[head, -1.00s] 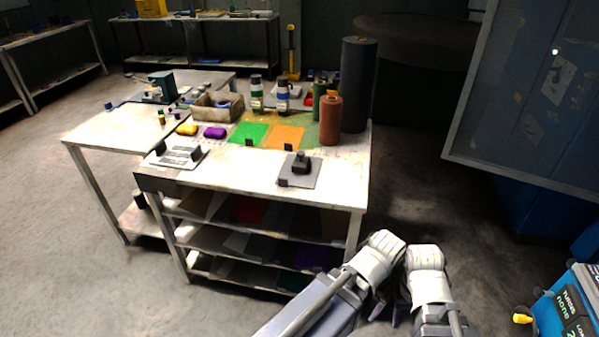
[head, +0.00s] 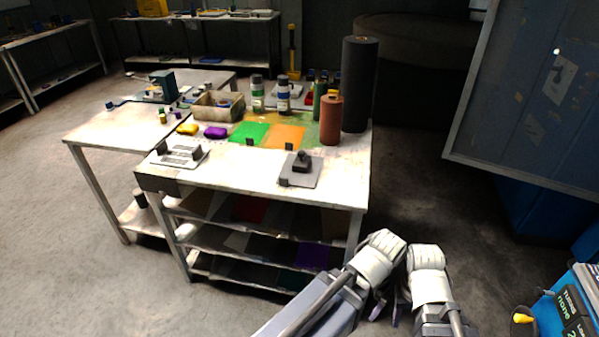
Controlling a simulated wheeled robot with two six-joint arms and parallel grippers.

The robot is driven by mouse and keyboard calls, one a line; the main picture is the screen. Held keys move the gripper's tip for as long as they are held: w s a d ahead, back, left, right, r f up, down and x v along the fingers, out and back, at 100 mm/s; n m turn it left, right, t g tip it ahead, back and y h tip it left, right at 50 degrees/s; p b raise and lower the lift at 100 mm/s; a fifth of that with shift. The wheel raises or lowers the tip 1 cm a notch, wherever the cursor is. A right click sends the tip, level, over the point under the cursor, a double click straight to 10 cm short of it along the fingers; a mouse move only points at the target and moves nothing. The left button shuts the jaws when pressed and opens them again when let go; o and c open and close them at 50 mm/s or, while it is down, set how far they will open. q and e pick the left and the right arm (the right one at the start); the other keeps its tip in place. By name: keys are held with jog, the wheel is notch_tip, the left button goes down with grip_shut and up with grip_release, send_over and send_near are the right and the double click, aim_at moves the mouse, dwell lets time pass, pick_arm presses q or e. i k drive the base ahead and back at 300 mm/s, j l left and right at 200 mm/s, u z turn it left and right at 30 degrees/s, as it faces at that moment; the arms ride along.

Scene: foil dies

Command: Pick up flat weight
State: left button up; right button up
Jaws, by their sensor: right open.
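A dark block with a knob on top (head: 302,162), which looks like the flat weight, sits on a thin grey plate (head: 312,177) near the front right of the white workbench. Both of my arms are folded low in front of the bench's right end, well away from the block. My right gripper (head: 392,308) is open, low at the bottom of the head view, and touches nothing that I can see. My left gripper cannot be made out behind the arm links.
The bench (head: 240,178) also bears a white plate with dark blocks (head: 180,156), green (head: 249,132) and orange (head: 284,136) sheets, and a wooden box (head: 217,107). A reddish cylinder (head: 331,120) and a tall black roll (head: 357,85) stand at its right. Floor is clear before it.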

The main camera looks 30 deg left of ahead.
aim_at(301, 163)
jog(key=j, duration=1)
jog(key=i+j, duration=0.1)
jog(key=j, duration=0.85)
jog(key=i+j, duration=0.1)
jog(key=j, duration=0.9)
jog(key=j+z, duration=0.15)
jog(key=z, duration=0.15)
jog(key=j+z, duration=0.3)
jog(key=l+z, duration=0.15)
jog(key=z, duration=0.6)
jog(key=i+j, duration=0.1)
jog(key=j, duration=0.2)
jog(key=i+j, duration=0.25)
jog(key=j, duration=0.3)
